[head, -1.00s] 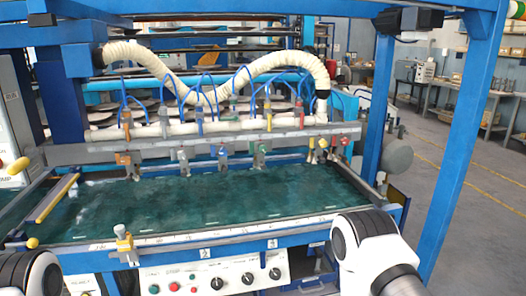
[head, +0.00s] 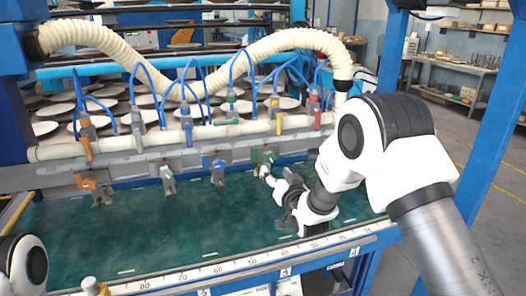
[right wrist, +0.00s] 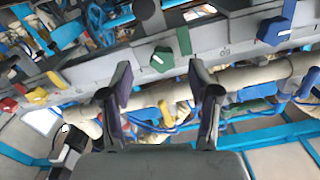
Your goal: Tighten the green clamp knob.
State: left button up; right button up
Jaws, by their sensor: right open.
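The green clamp knob (head: 268,157) sits on the grey rail above the green bed in the head view, just beyond my right gripper. In the right wrist view the green knob (right wrist: 162,60) appears ahead of the jaws, between the two fingers and slightly past their tips. My right gripper (right wrist: 160,78) is open, with nothing between its fingers. In the head view my right gripper (head: 272,180) is small and partly covers the area below the knob; I cannot tell there whether it touches. My left gripper is out of view; only part of my left arm shows at lower left.
An orange knob (head: 86,183), a grey knob (head: 167,173) and a blue knob (head: 218,166) line the rail to the left. Hoses run above.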

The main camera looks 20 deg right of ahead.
aim_at(270, 158)
jog(key=w, duration=0.2)
jog(key=w+r+p, duration=0.1)
jog(key=w, duration=0.1)
jog(key=w+p, duration=0.1)
jog(key=w, duration=0.1)
jog(key=shift+w+r, duration=0.3)
jog(key=shift+w, duration=0.1)
jog(key=shift+r, duration=0.2)
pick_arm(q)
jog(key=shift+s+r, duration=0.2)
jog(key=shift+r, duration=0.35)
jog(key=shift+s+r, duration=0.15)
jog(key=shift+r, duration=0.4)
pick_arm(e)
jog(key=shift+f, duration=0.15)
jog(key=c, duration=1.2)
